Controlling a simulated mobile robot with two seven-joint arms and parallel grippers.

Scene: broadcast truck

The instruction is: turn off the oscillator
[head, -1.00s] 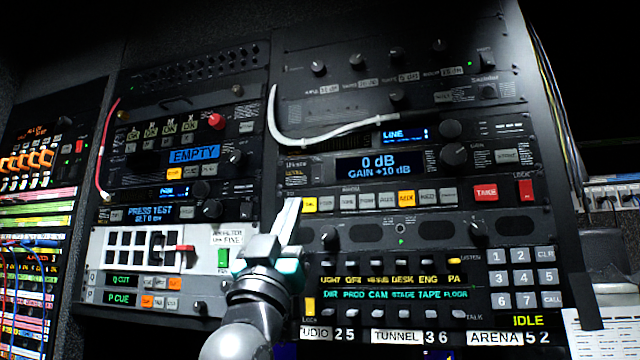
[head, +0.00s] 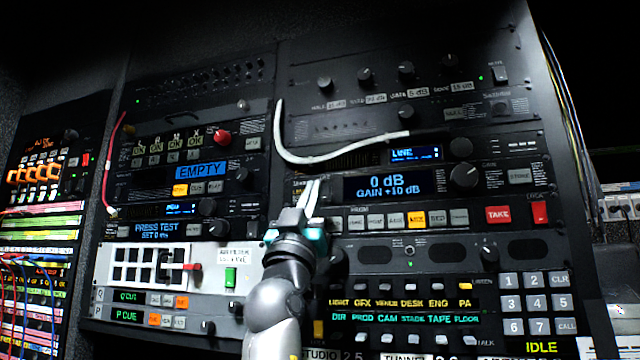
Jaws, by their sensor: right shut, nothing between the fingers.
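No label reading "oscillator" is legible, so I cannot tell which unit it is. The "0 dB / GAIN +10 dB" display (head: 388,185) is lit on a unit of the middle rack. Below it runs a row of square buttons; an orange one (head: 417,219) is lit, and red TAKE (head: 498,214) is at the right. My right gripper (head: 312,186) is shut and empty. Its fingertips point up at the left end of this unit, left of the display, and hide part of the panel and button row. Contact cannot be told. My left gripper is not in view.
A white cable (head: 335,153) loops across the panel above my right gripper. A red-and-white cable (head: 107,170) hangs at the left rack's edge. A keypad (head: 533,302) and intercom keys lie lower right. Knobs (head: 464,176) stick out of the panels.

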